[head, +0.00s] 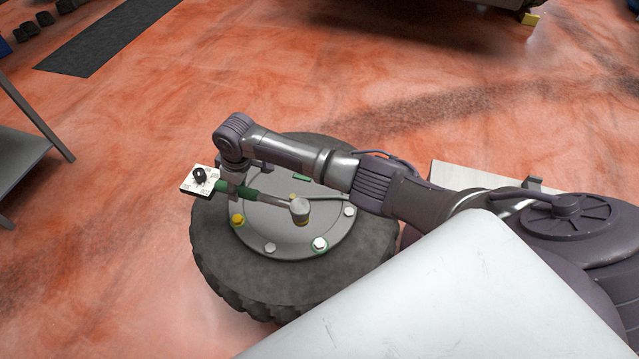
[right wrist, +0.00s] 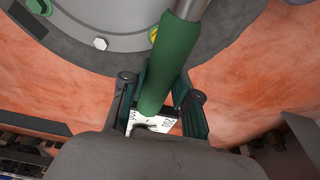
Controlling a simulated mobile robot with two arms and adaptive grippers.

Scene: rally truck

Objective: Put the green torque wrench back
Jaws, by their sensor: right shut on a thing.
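The green torque wrench has a green handle (head: 246,191) and a steel shaft ending in a round head (head: 299,208). My right gripper (head: 232,185) is shut on the handle, and the wrench lies across the view over the wheel hub. In the right wrist view the green handle (right wrist: 170,62) passes between the two fingers of the right gripper (right wrist: 160,97). I cannot tell whether the wrench head touches a bolt. My left gripper is not in view.
A large black tyre (head: 235,272) surrounds a grey hub with several bolts, some ringed in green or yellow. A grey shelf (head: 20,160) stands at the left edge. A dark mat (head: 108,38) lies at the upper left. The reddish floor between is clear.

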